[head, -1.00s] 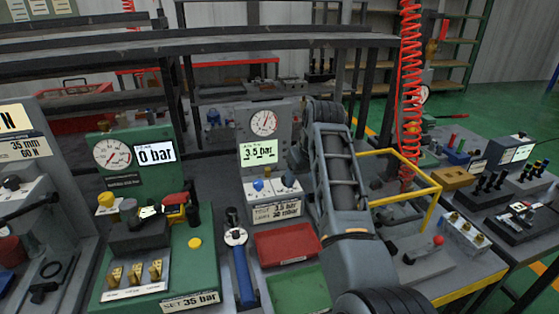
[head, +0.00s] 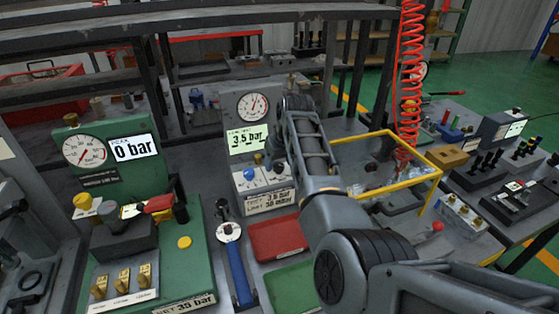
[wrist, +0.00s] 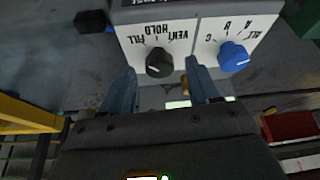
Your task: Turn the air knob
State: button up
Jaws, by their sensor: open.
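The grey gauge panel (head: 262,140) reads 3.5 bar and has a white front strip with two knobs. In the wrist view, seen upside down, a black knob (wrist: 160,62) sits under the words FILL, VENT and HOLD. A blue knob (wrist: 234,57), marked A, B, C and ALL, sits beside it, and it also shows in the head view (head: 249,173). My gripper (wrist: 160,70) is open, with one finger on each side of the black knob. I cannot tell whether the fingers touch it. No label reading "air" is legible.
A green test stand (head: 126,170) reading 0 bar stands to the left. A red tray (head: 283,237) and a green tray (head: 292,288) lie before the gauge panel. A yellow frame (head: 440,178) and a red coiled hose (head: 410,85) are close on the right.

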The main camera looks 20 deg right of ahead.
jog(key=shift+w+f, duration=0.1)
jog(key=shift+f, duration=0.2)
jog(key=shift+c, duration=0.2)
jog(key=c, duration=1)
jog(key=shift+m, duration=0.3)
jog(key=m+h, duration=0.1)
jog(key=m, duration=0.2)
jog(key=shift+a+m+h+b, duration=0.2)
jog(key=shift+m+h+b, duration=0.1)
jog(key=shift+h+b, duration=0.1)
jog(key=shift+w+a+m+g+h+b, duration=0.15)
jog(key=shift+m+h+b, duration=0.35)
jog(key=shift+m, duration=0.6)
jog(key=shift+s+d+m+g+h+b, duration=0.1)
jog(key=shift+m+g+h+b, duration=0.2)
jog(key=shift+m+b, duration=0.55)
jog(key=shift+r+m, duration=0.1)
jog(key=shift+m, duration=0.35)
